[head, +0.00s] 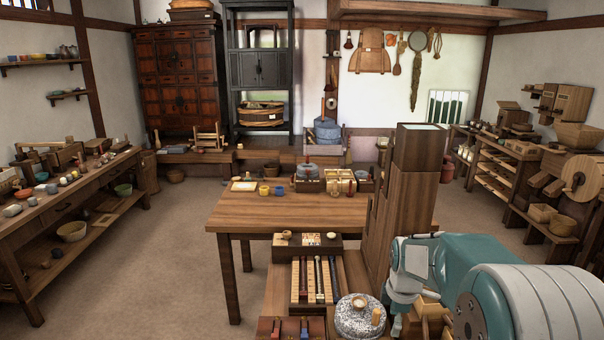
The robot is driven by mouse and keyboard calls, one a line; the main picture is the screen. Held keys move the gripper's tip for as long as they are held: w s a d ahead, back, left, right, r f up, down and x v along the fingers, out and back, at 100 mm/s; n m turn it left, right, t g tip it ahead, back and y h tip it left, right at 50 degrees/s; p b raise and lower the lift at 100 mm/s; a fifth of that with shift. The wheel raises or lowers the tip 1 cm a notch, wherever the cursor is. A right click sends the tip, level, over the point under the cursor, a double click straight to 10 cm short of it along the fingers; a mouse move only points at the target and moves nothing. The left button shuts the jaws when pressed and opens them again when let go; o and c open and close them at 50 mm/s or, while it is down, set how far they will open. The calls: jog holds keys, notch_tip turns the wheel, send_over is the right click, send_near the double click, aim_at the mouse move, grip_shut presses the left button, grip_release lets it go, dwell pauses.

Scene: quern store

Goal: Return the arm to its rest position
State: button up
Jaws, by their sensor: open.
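My teal and white arm (480,275) reaches in from the lower right of the head view. A tall stepped wooden block (408,180) stands just behind the gripper.
A low stand near me holds a rack of coloured rods (313,280). Behind it is a wooden table (260,210) with small cups and boxes. A long bench (75,205) lines the left, shelves (500,165) the right. Open floor (180,250) lies left of the table.

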jog(key=s+a+r+m+t, duration=0.1)
jog(key=s+r+m, duration=0.3)
jog(key=s, duration=0.4)
jog(key=s+a+r+m+t, duration=0.2)
jog(key=s+r+m, duration=0.2)
jog(key=s, duration=0.5)
jog(key=s+a+r+m+t, duration=0.1)
jog(key=s+a+r+m, duration=0.1)
jog(key=s+r+m, duration=0.2)
jog(key=s+m, duration=0.3)
jog(key=s, duration=0.2)
jog(key=shift+s+a+r, duration=0.25)
jog(key=shift+a+r, duration=0.05)
jog(key=shift+a, duration=0.05)
